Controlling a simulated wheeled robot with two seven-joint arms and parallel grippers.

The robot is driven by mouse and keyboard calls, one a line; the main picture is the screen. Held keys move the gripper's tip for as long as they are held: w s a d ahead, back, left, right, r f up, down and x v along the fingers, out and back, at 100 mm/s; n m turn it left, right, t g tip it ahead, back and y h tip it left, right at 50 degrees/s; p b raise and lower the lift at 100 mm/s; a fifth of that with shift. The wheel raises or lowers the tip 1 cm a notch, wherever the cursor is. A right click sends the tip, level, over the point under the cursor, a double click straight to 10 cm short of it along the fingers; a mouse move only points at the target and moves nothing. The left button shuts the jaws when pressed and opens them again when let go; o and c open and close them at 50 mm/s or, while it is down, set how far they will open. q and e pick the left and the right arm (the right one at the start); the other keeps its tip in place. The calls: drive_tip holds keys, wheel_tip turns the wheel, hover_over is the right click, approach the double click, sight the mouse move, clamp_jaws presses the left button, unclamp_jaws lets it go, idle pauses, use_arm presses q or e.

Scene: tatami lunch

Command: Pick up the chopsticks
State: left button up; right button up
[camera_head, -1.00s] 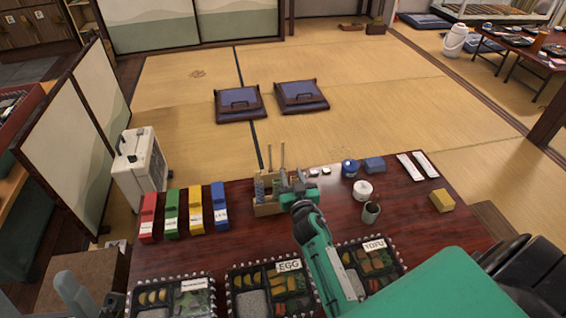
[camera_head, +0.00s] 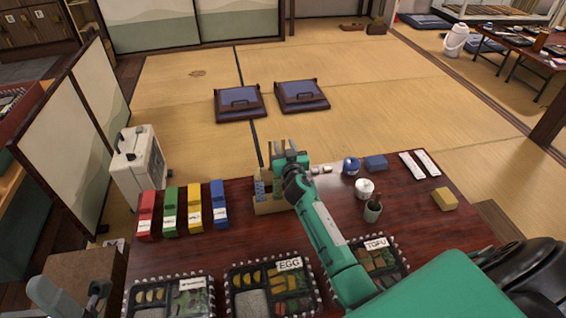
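A small wooden stand (camera_head: 268,209) holds a blue-patterned item and, on its left, a thin upright stick (camera_head: 270,155) that may be one of the chopsticks. My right gripper (camera_head: 288,152) is at the top right of the stand and covers the place beside that stick. I cannot tell whether its fingers are open or closed on anything. Two white paper-like strips (camera_head: 427,162) lie at the back right of the table. My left gripper (camera_head: 72,296) is low at the left edge, its two grey fingers apart and empty.
Red, green, yellow and blue boxes (camera_head: 220,205) stand left of the stand on the dark table (camera_head: 240,240). Several bento boxes (camera_head: 270,295) line the front. A white pot (camera_head: 364,188), dark cup (camera_head: 373,209) and yellow block (camera_head: 444,198) are at right.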

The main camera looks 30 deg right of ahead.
drive_tip(key=shift+w, duration=0.1)
drive_tip(key=shift+c, duration=0.3)
clamp_jaws()
